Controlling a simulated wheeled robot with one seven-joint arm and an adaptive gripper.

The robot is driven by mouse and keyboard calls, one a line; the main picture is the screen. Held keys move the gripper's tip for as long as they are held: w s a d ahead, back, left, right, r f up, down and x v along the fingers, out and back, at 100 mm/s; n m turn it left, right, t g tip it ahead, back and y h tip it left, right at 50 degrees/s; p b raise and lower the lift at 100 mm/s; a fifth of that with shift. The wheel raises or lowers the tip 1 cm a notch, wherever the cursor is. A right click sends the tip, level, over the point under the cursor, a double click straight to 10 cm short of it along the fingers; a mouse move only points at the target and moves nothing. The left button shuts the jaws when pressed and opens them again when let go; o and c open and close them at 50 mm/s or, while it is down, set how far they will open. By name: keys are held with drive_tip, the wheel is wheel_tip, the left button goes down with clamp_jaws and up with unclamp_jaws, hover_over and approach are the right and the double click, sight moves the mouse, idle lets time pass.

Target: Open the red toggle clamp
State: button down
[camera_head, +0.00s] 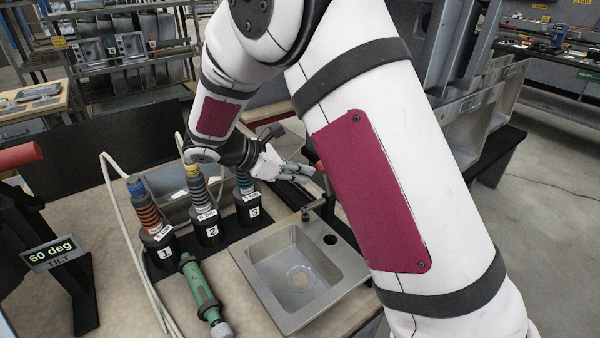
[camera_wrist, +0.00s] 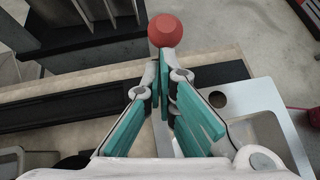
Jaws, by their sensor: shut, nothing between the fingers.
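A rounded red knob (camera_wrist: 165,30) lies just beyond my fingertips in the wrist view. A small red end (camera_head: 320,167) shows beside my gripper in the head view, partly hidden by my arm. It looks like the handle of the red toggle clamp, but the clamp's body and jaw are not clear. My gripper (camera_wrist: 163,72) has its teal-padded fingers together at the tips, with nothing between them. In the head view my gripper (camera_head: 302,171) points right, towards the red end. Whether it touches the knob I cannot tell.
A steel sink (camera_head: 298,278) stands in the bench below my gripper. Numbered black holders with coiled tools (camera_head: 207,228) are to its left, with a green tool (camera_head: 202,292) in front. A "60 deg" tilt stand (camera_head: 75,290) and a red grip (camera_head: 18,156) are far left.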

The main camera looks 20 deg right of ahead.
drive_tip(key=shift+w+d+r, duration=0.1)
drive_tip(key=shift+d+r, duration=0.15)
drive_tip(key=shift+d+r+y+p, duration=0.1)
drive_tip(key=shift+d+y+p, duration=0.05)
drive_tip(key=shift+y+p, duration=0.2)
drive_tip(key=d+y+p, duration=0.1)
drive_tip(key=w+d+r+g+y+p, duration=0.1)
drive_tip(key=d+y, duration=0.1)
drive_tip(key=d+r+y+p, duration=0.1)
drive_tip(key=d, duration=0.1)
drive_tip(key=shift+w+d+p, duration=0.1)
drive_tip(key=shift+w+p, duration=0.15)
drive_tip(key=shift+p, duration=0.15)
drive_tip(key=w+d+f+g+y+b, duration=0.1)
drive_tip(key=w+d+f+g+y, duration=0.1)
drive_tip(key=d+y, duration=0.4)
drive_tip(key=shift+w+d+n+b, duration=0.35)
drive_tip(key=shift+w+d+n, duration=0.1)
drive_tip(key=shift+d, duration=0.45)
